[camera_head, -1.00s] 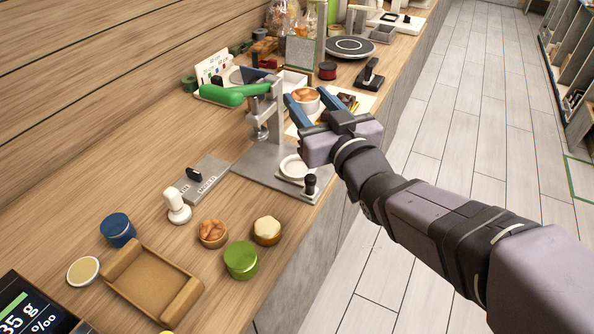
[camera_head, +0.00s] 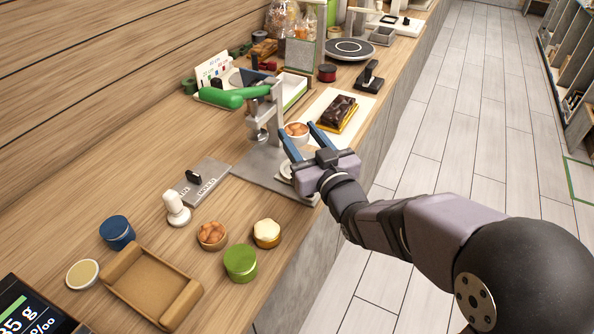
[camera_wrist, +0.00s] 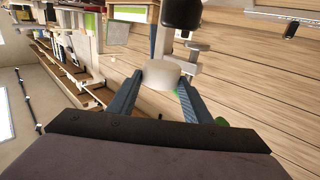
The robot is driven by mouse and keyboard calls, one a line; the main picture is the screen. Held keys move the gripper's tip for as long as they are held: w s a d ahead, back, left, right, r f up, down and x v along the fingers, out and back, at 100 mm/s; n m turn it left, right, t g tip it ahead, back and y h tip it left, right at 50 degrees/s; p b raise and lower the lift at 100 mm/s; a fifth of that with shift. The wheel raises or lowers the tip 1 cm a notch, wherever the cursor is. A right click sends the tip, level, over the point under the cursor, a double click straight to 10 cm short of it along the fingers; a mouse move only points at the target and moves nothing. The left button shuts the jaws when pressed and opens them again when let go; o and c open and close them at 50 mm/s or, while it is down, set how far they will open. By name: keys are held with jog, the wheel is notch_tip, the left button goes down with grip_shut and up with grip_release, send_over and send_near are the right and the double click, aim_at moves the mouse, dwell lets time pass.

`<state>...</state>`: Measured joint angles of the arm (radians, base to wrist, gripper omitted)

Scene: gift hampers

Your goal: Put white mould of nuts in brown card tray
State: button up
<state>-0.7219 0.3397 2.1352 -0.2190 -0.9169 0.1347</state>
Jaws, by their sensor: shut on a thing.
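My gripper (camera_head: 303,143) is shut on the white mould of nuts (camera_head: 297,138), with a blue finger on each side of it. Brown nuts show at its top, and it is held upright beside the press. In the wrist view the white mould (camera_wrist: 164,75) sits between the fingertips (camera_wrist: 163,88), and its nuts are hidden. The brown card tray (camera_head: 150,284) lies empty on the counter at the lower left, well away from my gripper.
The press (camera_head: 277,115) with a green handle (camera_head: 233,97) stands just left of my gripper. A brown mould of nuts (camera_head: 211,235), a green tin (camera_head: 240,263), a gold mould with a cream top (camera_head: 266,232), a blue tin (camera_head: 117,231) and a white stamp (camera_head: 176,209) stand near the tray.

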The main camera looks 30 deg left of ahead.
jog(key=shift+f, duration=4.8)
jog(key=o, duration=1.1)
jog(key=shift+f, duration=0.1)
jog(key=shift+p, duration=0.4)
jog(key=shift+s+d+f, duration=0.15)
jog(key=shift+d+f, duration=0.05)
jog(key=shift+d, duration=0.05)
jog(key=b+v, duration=0.2)
jog(key=v, duration=0.4)
jog(key=shift+s+d+r, duration=0.15)
jog(key=shift+s+d, duration=0.05)
jog(key=shift+d, duration=0.05)
jog(key=shift+c, duration=1.1)
